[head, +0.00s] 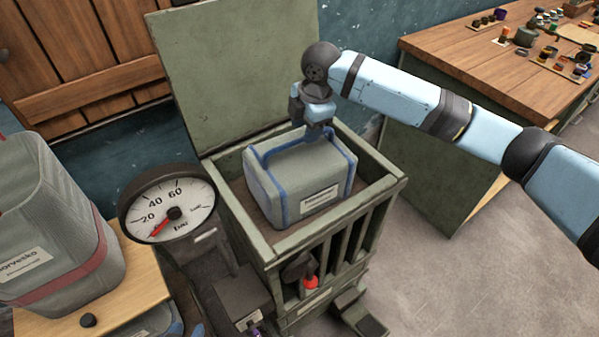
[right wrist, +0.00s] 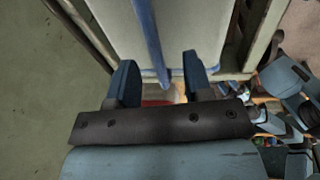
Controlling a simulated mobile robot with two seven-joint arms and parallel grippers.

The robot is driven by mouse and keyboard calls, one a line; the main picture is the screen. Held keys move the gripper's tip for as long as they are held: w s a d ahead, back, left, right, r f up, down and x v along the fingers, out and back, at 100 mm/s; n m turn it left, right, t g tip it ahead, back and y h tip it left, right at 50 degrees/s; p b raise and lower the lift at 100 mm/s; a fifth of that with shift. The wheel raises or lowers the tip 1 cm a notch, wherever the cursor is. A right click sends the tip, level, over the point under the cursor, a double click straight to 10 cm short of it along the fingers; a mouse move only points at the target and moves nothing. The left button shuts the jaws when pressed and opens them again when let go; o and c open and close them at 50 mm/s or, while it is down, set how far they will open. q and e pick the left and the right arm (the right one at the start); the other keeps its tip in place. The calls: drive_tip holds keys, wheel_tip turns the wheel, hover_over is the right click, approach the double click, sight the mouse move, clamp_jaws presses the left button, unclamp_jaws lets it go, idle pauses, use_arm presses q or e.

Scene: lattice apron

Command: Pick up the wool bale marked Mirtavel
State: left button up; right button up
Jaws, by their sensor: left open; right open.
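A grey wool bale (head: 292,178) with blue straps sits inside a green slatted crate (head: 262,240). Its white label (head: 319,201) is too small to read surely. My right gripper (head: 318,128) is over the bale's top, by its back part, with the jaws open. In the right wrist view, the pale bale (right wrist: 185,30) and its blue strap (right wrist: 150,40) lie beyond the two open fingers (right wrist: 158,65), with the strap's line running between them. I cannot tell whether the fingers touch it. My left gripper is not in view.
The crate's lid (head: 235,75) stands open behind it. A round dial (head: 172,205) stands at its left. Another grey bale (head: 50,215) with a red strap and a label ending "oryesko" stands on a wooden surface (head: 140,285). A workbench (head: 480,60) with small items is at right.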

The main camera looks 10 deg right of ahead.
sight(300, 138)
drive_tip(key=f, duration=0.1)
drive_tip(key=a+f, duration=0.1)
drive_tip(key=f, duration=0.1)
drive_tip(key=w+f, duration=0.1)
drive_tip(key=f, duration=0.1)
drive_tip(key=shift+a, duration=0.15)
clamp_jaws()
idle(1.2)
drive_tip(key=shift+r, duration=0.15)
